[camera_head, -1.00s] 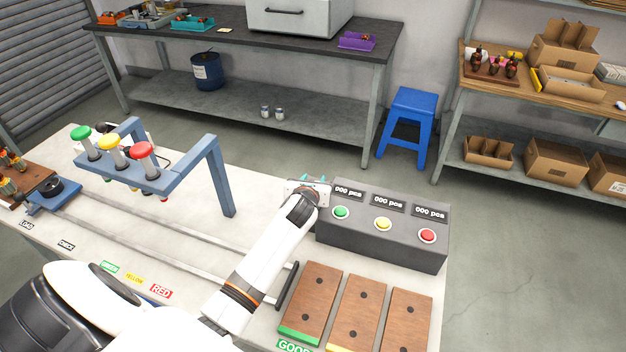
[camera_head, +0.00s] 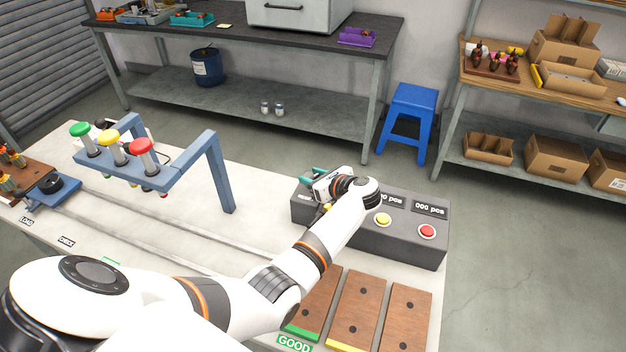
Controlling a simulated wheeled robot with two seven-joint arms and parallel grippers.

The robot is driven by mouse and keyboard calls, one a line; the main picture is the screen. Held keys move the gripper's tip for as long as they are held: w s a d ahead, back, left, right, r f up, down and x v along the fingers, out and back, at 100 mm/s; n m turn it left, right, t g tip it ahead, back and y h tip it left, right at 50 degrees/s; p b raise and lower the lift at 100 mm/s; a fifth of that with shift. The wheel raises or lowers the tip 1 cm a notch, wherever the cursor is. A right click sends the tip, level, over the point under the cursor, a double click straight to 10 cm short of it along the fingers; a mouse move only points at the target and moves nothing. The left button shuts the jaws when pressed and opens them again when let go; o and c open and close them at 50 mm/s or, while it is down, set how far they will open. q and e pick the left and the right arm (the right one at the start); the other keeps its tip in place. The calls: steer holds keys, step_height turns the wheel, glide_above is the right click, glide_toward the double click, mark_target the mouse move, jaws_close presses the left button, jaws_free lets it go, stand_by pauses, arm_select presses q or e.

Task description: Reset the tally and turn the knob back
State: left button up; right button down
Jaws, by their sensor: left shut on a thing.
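The dark grey tally box (camera_head: 400,243) stands at the right end of the white bench. Its right display (camera_head: 430,209) reads 000 pcs; the middle display (camera_head: 393,200) is partly covered and ends in 0 pcs. The yellow button (camera_head: 383,220) and red button (camera_head: 427,231) show. My left wrist hides the green button and left display. My left gripper (camera_head: 318,192) is at the box's left end, shut on what seems to be the knob, which is mostly hidden behind the hand. A teal piece shows beside the gripper. My right gripper is out of view.
Wooden boards (camera_head: 357,310) lie in front of the box, partly under my left arm. A blue frame (camera_head: 212,165) with green, yellow and red plungers stands to the left. Rails (camera_head: 190,233) cross the bench. A blue stool (camera_head: 408,118) stands behind.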

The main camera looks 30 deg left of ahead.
arm_select(q)
steer(key=n+g+b, duration=0.4)
steer(key=g+b, duration=0.1)
steer(key=shift+f+n, duration=0.25)
steer(key=shift+n, duration=0.05)
steer(key=shift+r+n+g+b, duration=0.15)
steer(key=shift+n+g+b, duration=0.45)
steer(key=shift+g+b, duration=0.35)
steer(key=o, duration=1)
